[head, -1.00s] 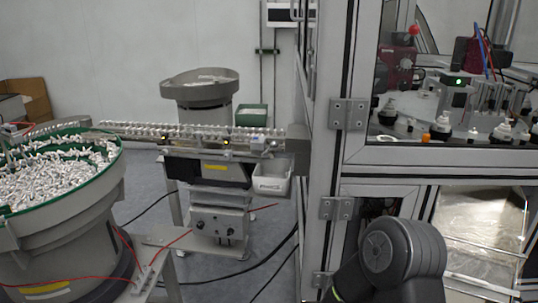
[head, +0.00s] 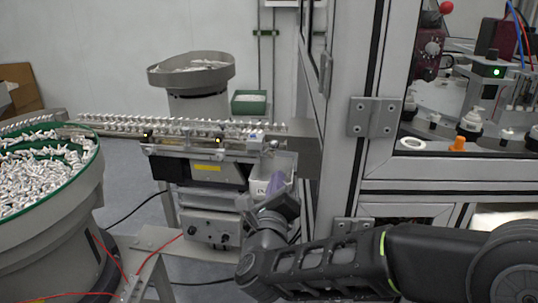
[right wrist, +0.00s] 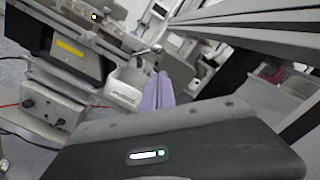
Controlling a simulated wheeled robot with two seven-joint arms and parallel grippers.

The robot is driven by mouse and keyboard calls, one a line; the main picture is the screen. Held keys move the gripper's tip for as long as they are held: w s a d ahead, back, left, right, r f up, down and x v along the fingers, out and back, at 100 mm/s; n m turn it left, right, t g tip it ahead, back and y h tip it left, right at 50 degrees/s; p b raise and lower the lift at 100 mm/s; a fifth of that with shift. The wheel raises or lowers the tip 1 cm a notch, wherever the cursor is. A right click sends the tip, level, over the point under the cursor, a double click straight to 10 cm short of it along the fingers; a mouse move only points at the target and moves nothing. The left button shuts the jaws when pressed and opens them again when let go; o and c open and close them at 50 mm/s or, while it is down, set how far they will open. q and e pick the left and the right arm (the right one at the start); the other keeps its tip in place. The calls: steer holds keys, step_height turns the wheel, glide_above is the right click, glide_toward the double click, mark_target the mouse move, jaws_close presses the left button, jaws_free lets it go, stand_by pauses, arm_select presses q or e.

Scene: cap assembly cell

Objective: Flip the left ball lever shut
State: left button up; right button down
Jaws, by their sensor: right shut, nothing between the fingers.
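A small lever with a round ball end (right wrist: 155,48) sticks out from the feeder rail, above a white bin, in the right wrist view. I cannot tell for sure that it is the left ball lever, nor its exact position. My right gripper (head: 278,182) has purple fingers, shut and empty. In the right wrist view the fingers (right wrist: 158,92) are below and apart from the ball. My left gripper is out of view.
The feeder rail (head: 180,125) carries a row of white parts. A green-rimmed bowl of white parts (head: 97,160) stands at the left. A framed machine enclosure (head: 372,117) stands close on the right. A control box (head: 212,226) hangs below the rail.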

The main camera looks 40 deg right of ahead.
mark_target(274, 147)
steer(key=shift+w, duration=0.1)
stand_by(0.3)
steer(key=p+x, duration=0.2)
steer(key=x, duration=0.8)
steer(key=shift+w, duration=0.15)
